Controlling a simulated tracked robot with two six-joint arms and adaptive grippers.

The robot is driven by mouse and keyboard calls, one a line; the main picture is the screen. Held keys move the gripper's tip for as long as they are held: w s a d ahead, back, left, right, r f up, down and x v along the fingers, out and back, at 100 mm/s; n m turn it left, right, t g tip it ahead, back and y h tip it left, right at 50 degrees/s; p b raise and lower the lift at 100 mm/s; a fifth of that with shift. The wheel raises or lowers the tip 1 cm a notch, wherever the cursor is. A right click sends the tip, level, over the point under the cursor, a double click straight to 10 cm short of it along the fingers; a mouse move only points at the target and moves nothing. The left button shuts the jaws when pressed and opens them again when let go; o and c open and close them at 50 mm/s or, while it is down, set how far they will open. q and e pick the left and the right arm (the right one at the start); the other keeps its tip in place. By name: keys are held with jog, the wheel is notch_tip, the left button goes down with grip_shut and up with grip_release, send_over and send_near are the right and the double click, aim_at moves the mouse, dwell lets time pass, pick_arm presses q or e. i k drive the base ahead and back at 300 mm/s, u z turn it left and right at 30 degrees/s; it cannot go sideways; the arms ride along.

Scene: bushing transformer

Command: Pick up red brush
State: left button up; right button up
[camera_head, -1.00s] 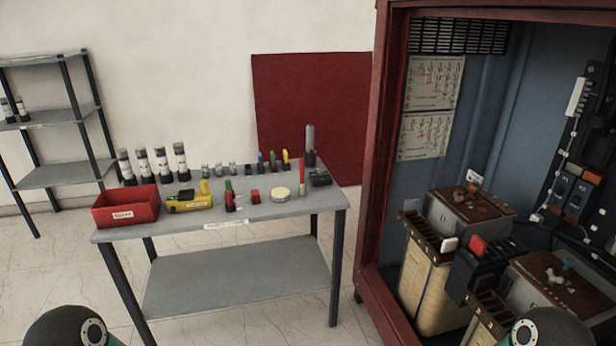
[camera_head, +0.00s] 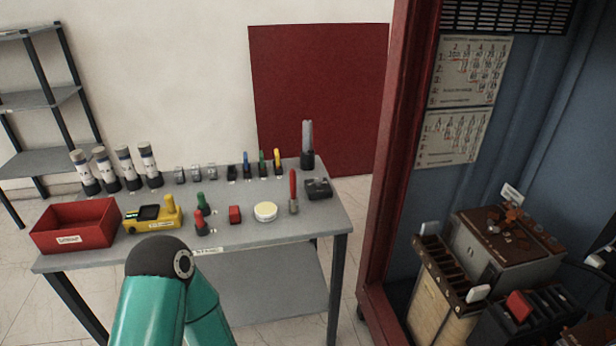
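A slim upright tool with a red handle and a greyish lower end (camera_head: 293,190) stands near the right end of the grey table (camera_head: 330,226). It looks like the red brush, but its lower end is too small to make out. A shorter red-handled item (camera_head: 200,222) stands near the middle, beside a green one (camera_head: 200,201). A teal arm link of mine with a black joint rises at the lower left, in front of the table's front edge. Neither gripper shows in this view.
A red bin (camera_head: 75,226), a yellow tool (camera_head: 152,217), a red block (camera_head: 235,215), a pale round tin (camera_head: 265,211) and a dark box (camera_head: 318,188) share the tabletop. Several bottles and small tools line its back. An open red cabinet (camera_head: 398,150) stands right of the table.

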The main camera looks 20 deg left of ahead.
aim_at(291, 175)
jog(key=u, duration=0.35)
jog(key=i, duration=0.95)
jog(key=u, duration=0.9)
